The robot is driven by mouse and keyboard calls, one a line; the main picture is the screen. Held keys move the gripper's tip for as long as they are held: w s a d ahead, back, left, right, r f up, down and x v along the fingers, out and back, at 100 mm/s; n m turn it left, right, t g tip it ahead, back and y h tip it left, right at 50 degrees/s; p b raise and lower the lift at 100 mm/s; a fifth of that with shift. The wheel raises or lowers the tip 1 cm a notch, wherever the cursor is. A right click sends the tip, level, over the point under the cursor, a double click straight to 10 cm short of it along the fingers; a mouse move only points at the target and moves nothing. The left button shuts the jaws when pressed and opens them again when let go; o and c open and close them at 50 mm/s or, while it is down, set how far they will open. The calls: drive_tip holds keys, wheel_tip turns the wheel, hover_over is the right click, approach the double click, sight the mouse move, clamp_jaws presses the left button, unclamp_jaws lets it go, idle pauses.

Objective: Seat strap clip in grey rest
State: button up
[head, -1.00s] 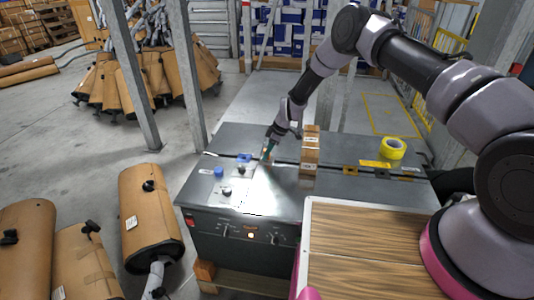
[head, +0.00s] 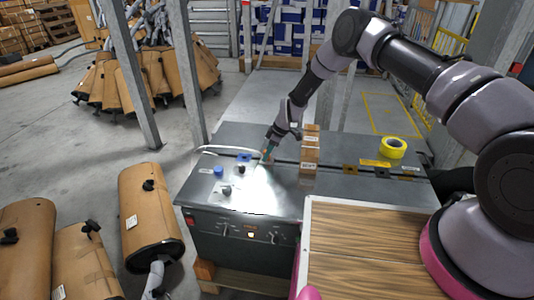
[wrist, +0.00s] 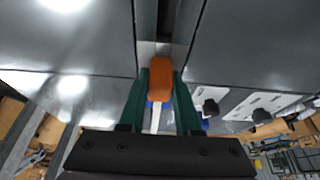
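My gripper (head: 267,154) is low over the top of the dark grey strapping machine (head: 330,192). In the wrist view, its green fingers (wrist: 160,98) stand on either side of an orange clip (wrist: 160,78) and are closed on it. A white strap (wrist: 155,119) shows below the clip; in the head view the strap (head: 222,149) arches out to the left. A pale grey piece (wrist: 148,49) lies just beyond the clip at the end of a dark channel. I cannot tell whether it is the grey rest or whether the clip touches it.
Knobs and a blue button (head: 219,171) sit on the machine's left panel. A stack of brown blocks (head: 310,152) stands close right of my gripper. A yellow tape roll (head: 393,148) lies at the far right. Wrapped mufflers (head: 150,210) lie on the floor at left.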

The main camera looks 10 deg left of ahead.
drive_tip(key=o, duration=0.5)
drive_tip(key=shift+c, duration=0.2)
drive_tip(key=shift+r, duration=0.1)
drive_tip(key=v, duration=1)
drive_tip(key=shift+d+r, duration=0.2)
drive_tip(key=shift+r, duration=0.05)
